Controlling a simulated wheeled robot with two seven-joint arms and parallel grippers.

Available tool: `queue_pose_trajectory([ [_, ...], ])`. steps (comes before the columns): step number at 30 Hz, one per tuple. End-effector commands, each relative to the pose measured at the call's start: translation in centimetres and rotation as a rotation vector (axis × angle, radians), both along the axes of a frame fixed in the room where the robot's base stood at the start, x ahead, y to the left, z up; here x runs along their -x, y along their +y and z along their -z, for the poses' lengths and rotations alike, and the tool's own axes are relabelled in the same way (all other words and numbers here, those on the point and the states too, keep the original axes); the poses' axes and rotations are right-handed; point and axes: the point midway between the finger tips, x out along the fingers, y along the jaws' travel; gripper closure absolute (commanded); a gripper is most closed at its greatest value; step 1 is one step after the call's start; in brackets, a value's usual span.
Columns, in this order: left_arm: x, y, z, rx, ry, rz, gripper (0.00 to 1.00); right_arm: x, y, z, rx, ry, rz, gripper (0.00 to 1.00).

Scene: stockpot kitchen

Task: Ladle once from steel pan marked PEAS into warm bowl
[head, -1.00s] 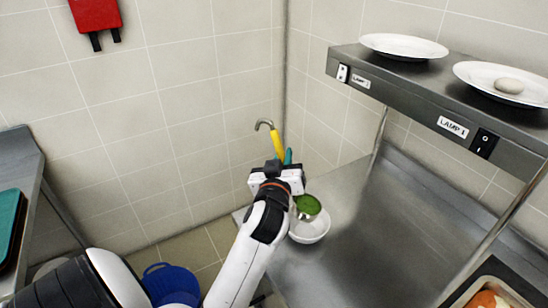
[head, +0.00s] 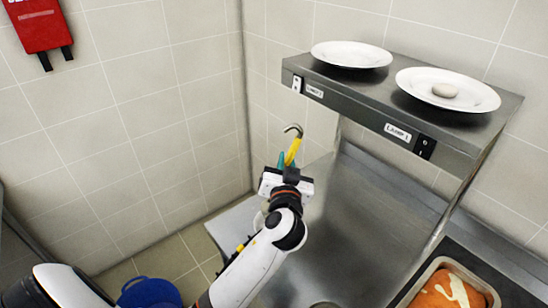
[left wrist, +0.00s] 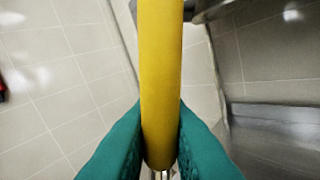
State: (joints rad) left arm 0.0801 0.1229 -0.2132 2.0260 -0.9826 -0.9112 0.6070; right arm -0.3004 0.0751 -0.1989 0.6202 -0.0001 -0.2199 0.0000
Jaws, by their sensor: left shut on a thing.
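My left gripper (head: 287,164) is shut on the yellow handle of a ladle (head: 293,151). The handle's grey hooked end points up above the teal fingers. In the left wrist view the yellow handle (left wrist: 160,70) runs between the two teal fingers (left wrist: 160,125). The ladle's cup is hidden behind my gripper and arm in the head view. I cannot make out the warm bowl now. No pan marked PEAS is visible. My right gripper is not in view.
A steel shelf (head: 365,113) with lamp labels and switches carries two white plates; the nearer plate (head: 420,90) holds a pale round item. A steel pan of orange food (head: 494,296) sits at lower right. A blue item (head: 150,293) is at lower left. The steel counter (head: 350,220) has bare room.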

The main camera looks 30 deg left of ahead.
Motion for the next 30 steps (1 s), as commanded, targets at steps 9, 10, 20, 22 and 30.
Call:
queue_pose_trajectory([
  [9, -1.6, -2.7, 0.7, -0.154, 0.087, 0.0, 1.0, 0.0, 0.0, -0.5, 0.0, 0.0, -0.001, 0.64],
  [10, -1.7, -2.9, 0.8, -0.168, 0.095, 0.0, 1.0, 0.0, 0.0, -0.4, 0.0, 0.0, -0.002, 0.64],
  [20, -3.2, -5.6, 2.1, -0.323, 0.184, 0.002, 1.0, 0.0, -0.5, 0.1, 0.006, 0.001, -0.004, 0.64],
  [22, -3.6, -6.1, 2.4, -0.356, 0.203, 0.0, 1.0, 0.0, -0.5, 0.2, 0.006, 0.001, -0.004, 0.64],
  [30, -4.7, -8.1, 3.8, -0.487, 0.279, 0.0, 1.0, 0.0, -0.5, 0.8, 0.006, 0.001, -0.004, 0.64],
])
